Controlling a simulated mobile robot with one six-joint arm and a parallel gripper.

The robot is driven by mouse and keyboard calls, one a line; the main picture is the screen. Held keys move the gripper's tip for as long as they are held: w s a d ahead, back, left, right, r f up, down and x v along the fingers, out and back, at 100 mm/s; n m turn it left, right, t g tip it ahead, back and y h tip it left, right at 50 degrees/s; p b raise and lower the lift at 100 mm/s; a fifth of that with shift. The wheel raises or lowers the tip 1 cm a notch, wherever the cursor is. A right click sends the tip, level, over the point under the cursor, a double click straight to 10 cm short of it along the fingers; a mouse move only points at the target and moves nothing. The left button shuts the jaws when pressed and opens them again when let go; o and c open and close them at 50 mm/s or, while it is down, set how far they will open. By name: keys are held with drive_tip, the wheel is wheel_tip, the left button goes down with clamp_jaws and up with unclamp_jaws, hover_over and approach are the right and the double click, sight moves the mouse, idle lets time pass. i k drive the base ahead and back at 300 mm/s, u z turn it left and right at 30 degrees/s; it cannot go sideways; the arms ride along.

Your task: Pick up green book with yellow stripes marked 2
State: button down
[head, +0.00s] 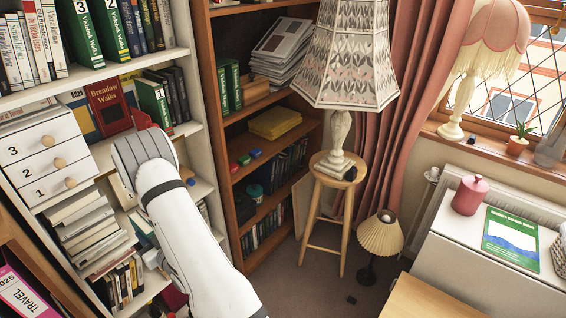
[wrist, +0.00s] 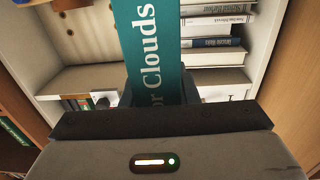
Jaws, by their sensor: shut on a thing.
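A green book marked 2 (head: 112,28) stands upright on the upper white shelf, beside a similar green book marked 3 (head: 82,32). Another green book marked 1 (head: 154,98) stands one shelf lower.
The white bookcase (wrist: 70,80) has book stacks and a small drawer unit (head: 45,160) close left of my arm. A brown bookcase (head: 222,150) stands to the right, then a stool (head: 335,178) with a lamp. Some floor is clear.

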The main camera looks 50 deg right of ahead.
sight(105, 16)
drive_tip(key=u, duration=0.95)
drive_tip(key=i, duration=0.15)
drive_tip(key=z, duration=3.1)
drive_tip(key=i, duration=1.3)
drive_tip(key=u, duration=0.3)
